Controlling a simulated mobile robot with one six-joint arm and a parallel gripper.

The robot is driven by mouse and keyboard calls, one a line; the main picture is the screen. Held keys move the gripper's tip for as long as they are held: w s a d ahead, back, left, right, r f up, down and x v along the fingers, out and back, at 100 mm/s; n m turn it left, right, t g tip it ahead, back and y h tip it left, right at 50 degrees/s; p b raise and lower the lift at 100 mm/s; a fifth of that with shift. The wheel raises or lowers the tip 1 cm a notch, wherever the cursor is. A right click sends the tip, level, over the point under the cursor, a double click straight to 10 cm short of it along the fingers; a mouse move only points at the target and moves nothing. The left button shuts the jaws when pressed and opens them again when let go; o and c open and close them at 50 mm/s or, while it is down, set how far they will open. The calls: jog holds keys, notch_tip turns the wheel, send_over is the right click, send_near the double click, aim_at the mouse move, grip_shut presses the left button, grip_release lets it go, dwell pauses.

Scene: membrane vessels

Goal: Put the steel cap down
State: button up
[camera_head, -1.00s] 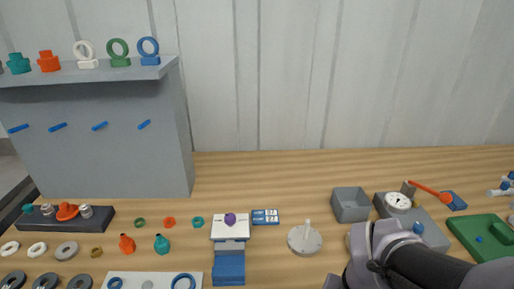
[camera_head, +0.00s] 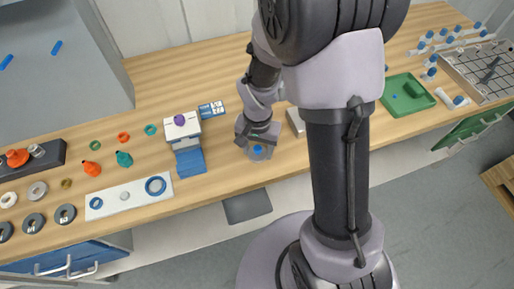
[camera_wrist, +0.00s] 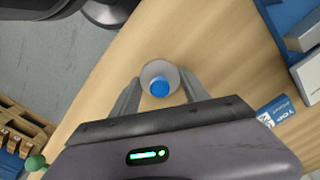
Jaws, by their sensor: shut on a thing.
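The steel cap (camera_wrist: 148,73) is a grey round piece with a blue knob (camera_wrist: 160,87) on top, between the two fingers in the wrist view. My gripper (camera_wrist: 160,90) is shut on it. In the head view the blue knob (camera_head: 258,149) shows at the lower end of my gripper (camera_head: 257,146), over the wooden bench right of the blue-and-white stand (camera_head: 188,160). My wrist covers much of the spot around it. I cannot tell whether the cap touches the bench or hangs just above it.
The bench's front edge (camera_head: 225,190) lies close to the gripper. A white strip with rings (camera_head: 130,197) lies to the left and a green tray (camera_head: 405,97) to the right. A blue-and-white card (camera_head: 211,110) lies behind the stand. My arm hides much of the right side.

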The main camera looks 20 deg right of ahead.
jog(key=shift+r, duration=0.1)
jog(key=o, duration=1.6)
jog(key=shift+c, duration=0.2)
